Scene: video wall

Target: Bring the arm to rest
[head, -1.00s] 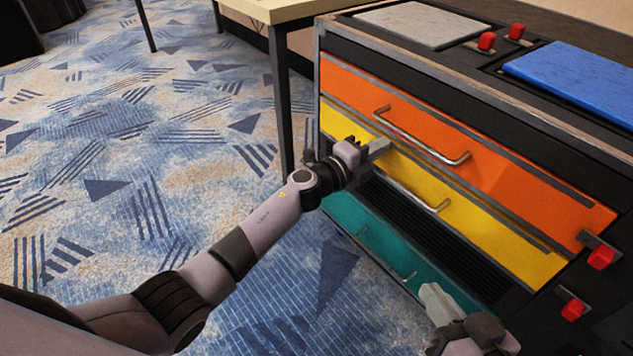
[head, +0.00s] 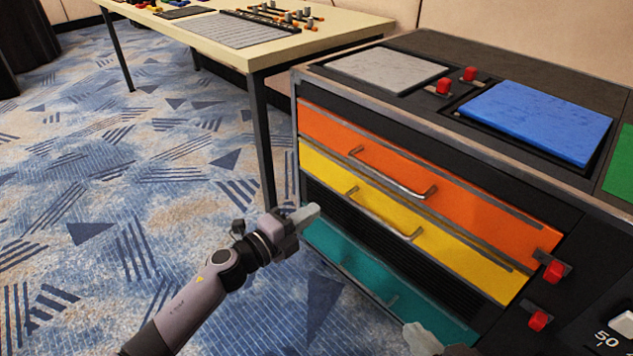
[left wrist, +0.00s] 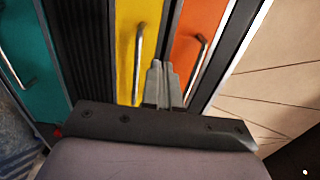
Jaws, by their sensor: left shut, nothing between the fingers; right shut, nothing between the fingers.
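My left gripper (head: 305,216) is shut and empty, in front of the cabinet's left end at about the height of the lower drawers. Its closed fingers also show in the left wrist view (left wrist: 163,84), with the drawer fronts beyond them. My right gripper (head: 421,338) shows only in part at the bottom edge of the head view; it is shut and empty, in front of the teal drawer. The cabinet has an orange drawer (head: 470,213), a yellow drawer (head: 455,252) and a teal drawer (head: 350,265), each with a metal handle. All three drawers look closed.
A grey panel (head: 388,66), a blue panel (head: 540,122) and red switches (head: 470,73) are on the cabinet top. More red switches (head: 553,271) are on its front. A pale table (head: 290,45) stands behind left. The carpet (head: 110,220) at left is clear.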

